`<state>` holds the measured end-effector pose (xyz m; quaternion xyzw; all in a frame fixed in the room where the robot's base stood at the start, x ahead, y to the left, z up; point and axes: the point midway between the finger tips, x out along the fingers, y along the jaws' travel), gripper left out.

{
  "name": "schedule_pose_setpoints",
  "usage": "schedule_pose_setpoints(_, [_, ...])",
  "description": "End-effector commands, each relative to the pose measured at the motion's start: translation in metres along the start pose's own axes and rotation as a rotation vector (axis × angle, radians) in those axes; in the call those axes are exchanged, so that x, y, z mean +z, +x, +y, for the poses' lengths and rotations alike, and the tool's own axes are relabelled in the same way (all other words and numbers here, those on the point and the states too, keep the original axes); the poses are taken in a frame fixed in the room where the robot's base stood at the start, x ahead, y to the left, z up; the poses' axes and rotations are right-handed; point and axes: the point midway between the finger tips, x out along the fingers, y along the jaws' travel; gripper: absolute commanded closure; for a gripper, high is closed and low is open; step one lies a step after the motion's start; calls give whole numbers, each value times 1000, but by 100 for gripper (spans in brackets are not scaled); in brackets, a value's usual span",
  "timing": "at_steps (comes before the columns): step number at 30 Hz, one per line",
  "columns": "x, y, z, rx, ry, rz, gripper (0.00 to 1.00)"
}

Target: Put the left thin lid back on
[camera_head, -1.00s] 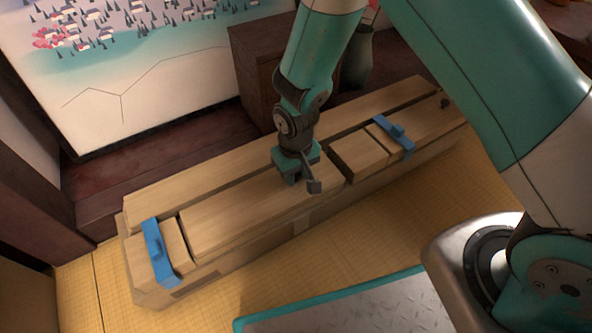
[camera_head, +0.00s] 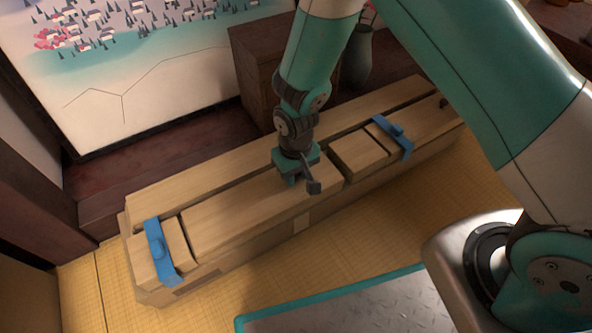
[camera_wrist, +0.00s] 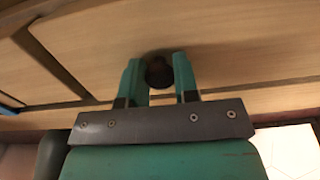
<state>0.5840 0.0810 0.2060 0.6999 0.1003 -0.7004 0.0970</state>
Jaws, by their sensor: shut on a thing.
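The thin lid (camera_head: 232,211) is a long pale wooden board on the front row of the long wooden box (camera_head: 203,277). It lies along the box top, between a left end block and a middle block. In the wrist view the lid (camera_wrist: 235,58) has a round dark knob (camera_wrist: 158,72). My gripper (camera_wrist: 158,78) is shut on this knob, with one green finger on each side. In the head view my gripper (camera_head: 297,178) stands over the lid's right part. Whether the lid sits fully down is hard to tell.
Blue straps cross the box at the left (camera_head: 161,262) and right (camera_head: 404,147). The middle block (camera_head: 357,152) lies right of the lid, past a dark gap. A brown cabinet (camera_head: 255,75) and grey vase (camera_head: 358,62) stand behind.

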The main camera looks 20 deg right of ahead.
Motion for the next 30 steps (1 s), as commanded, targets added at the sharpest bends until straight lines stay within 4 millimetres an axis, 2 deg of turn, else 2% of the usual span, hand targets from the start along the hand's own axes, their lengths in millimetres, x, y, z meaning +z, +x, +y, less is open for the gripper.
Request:
schedule_pose_setpoints(10, [0,1,0,1,0,0,98])
schedule_pose_setpoints(11, [0,1,0,1,0,0,65])
schedule_pose_setpoints(14, [0,1,0,1,0,0,42])
schedule_pose_setpoints(23, [0,-1,0,1,0,0,42])
schedule_pose_setpoints(26, [0,-12,0,0,0,1,42])
schedule_pose_setpoints(30, [-1,-40,0,0,0,3,42])
